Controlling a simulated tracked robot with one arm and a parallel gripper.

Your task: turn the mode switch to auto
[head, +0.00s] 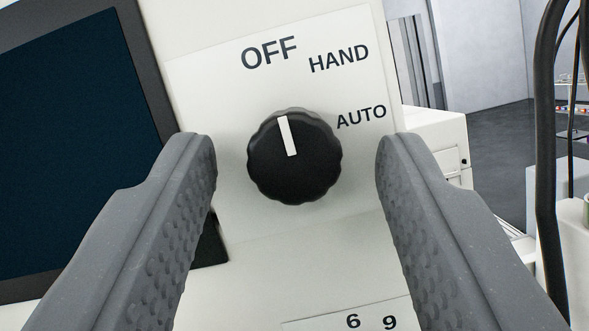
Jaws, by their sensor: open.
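The mode switch (294,170) is a round black knob with scalloped edges and a white pointer line. It sits on a white label plate (220,100) marked OFF, HAND and AUTO, which looks tilted in the picture. The pointer line points up and slightly left, toward the OFF mark (269,53). The HAND mark (338,58) is to the upper right of the knob, and the AUTO mark (361,117) is to its right. My gripper (296,150) is open, with one grey ridged finger on each side of the knob and a visible gap on both sides.
A dark screen (75,150) in a black frame is left of the knob. A label with digits (350,318) is at the bottom edge. At the right are a white box (435,140), a thick black cable (545,150) and grey floor.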

